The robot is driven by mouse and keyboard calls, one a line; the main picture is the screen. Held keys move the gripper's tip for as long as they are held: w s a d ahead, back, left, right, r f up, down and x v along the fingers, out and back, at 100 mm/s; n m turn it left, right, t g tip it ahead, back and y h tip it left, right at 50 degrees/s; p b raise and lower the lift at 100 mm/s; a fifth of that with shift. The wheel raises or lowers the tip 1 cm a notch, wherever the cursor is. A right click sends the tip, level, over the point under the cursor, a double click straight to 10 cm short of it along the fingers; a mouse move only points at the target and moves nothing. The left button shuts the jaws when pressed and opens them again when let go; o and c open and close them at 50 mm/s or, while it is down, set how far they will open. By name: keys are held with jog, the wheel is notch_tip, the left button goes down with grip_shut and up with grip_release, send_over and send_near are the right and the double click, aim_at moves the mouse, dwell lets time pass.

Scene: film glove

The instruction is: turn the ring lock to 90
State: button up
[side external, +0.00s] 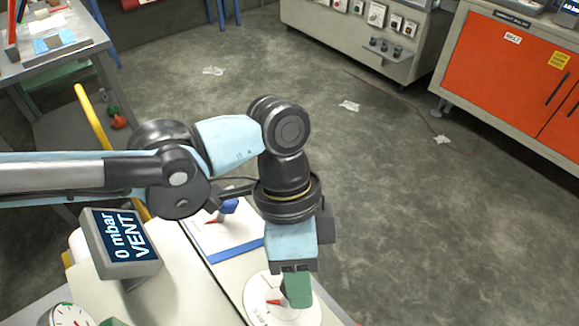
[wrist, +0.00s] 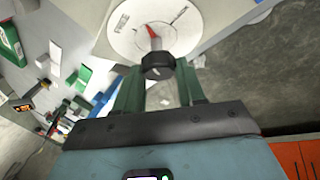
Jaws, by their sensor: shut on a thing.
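The ring lock is a round white dial (side external: 258,309) with a red pointer (side external: 273,302), at the bottom of the side view. In the wrist view the dial (wrist: 187,22) is at the top, with a dark round knob (wrist: 158,63) and its red pointer (wrist: 154,34). My gripper (side external: 297,292) is directly above the dial, pointing down. In the wrist view the green fingers of my gripper (wrist: 159,72) are on either side of the knob and shut on it.
A display (side external: 124,242) reading "0 mbar VENT" stands left on the pale bench. A round gauge (side external: 70,317) sits front left. Open floor (side external: 430,220) lies to the right; orange cabinets (side external: 505,70) stand behind.

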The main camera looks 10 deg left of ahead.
jog(key=m+g, duration=0.1)
jog(key=m, duration=0.1)
jog(key=m+g, duration=0.1)
jog(key=m, duration=0.2)
jog(key=shift+w+g, duration=0.15)
jog(key=shift+g, duration=0.25)
jog(key=shift+m+g+y, duration=0.4)
jog(key=shift+m+g, duration=0.1)
jog(key=shift+m, duration=0.7)
jog(key=shift+m+g+y, duration=0.4)
jog(key=shift+m+g, duration=0.1)
jog(key=shift+m, duration=0.7)
jog(key=shift+d, duration=0.1)
jog(key=o, duration=1.1)
jog(key=shift+c, duration=0.2)
jog(key=shift+r, duration=0.45)
notch_tip(320, 180, up, 3)
jog(key=shift+f, duration=0.1)
jog(key=s+r, duration=0.7)
jog(key=s, duration=0.4)
jog(key=shift+s+a, duration=0.35)
jog(key=shift+a, duration=0.1)
